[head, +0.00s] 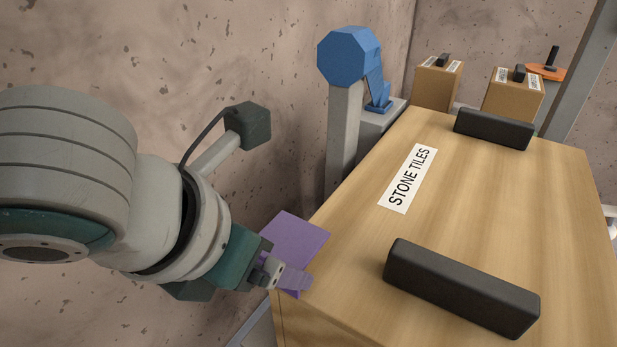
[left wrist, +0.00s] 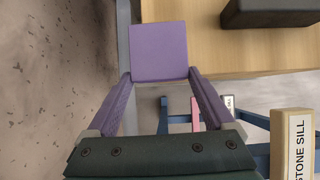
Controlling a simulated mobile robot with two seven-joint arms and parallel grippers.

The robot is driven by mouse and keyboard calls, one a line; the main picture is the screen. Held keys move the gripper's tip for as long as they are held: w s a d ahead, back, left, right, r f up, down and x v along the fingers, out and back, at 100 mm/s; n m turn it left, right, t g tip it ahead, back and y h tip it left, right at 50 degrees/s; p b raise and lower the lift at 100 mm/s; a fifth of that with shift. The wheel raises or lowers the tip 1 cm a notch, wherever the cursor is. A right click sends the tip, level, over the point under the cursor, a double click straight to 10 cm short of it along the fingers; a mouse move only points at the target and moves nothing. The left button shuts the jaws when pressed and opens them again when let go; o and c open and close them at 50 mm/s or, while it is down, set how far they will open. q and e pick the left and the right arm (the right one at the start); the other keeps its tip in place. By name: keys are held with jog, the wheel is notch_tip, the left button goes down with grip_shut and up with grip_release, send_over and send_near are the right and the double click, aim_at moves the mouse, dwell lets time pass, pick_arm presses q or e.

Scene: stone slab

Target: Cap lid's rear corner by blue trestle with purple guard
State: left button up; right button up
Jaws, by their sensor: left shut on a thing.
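The lid (head: 460,210) is a wide wooden top labelled "STONE TILES", with two dark bar handles. The purple guard (head: 296,238) is at the lid's near-left corner in the head view. My left gripper (head: 272,270) is shut on it. Blue trestle bars (left wrist: 180,127) show below the lid in the left wrist view. My right gripper is out of view.
A blue machine head (head: 348,57) on a grey post stands beyond the lid's left edge. Small cartons (head: 438,84) stand at the back. A speckled wall (head: 270,60) runs close along the left. A "STONE SILL" block (left wrist: 298,145) is at the lower right.

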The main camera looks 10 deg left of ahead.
pick_arm(q)
jog(key=shift+f+b, duration=1)
jog(key=shift+f, duration=0.75)
jog(key=o, duration=1.1)
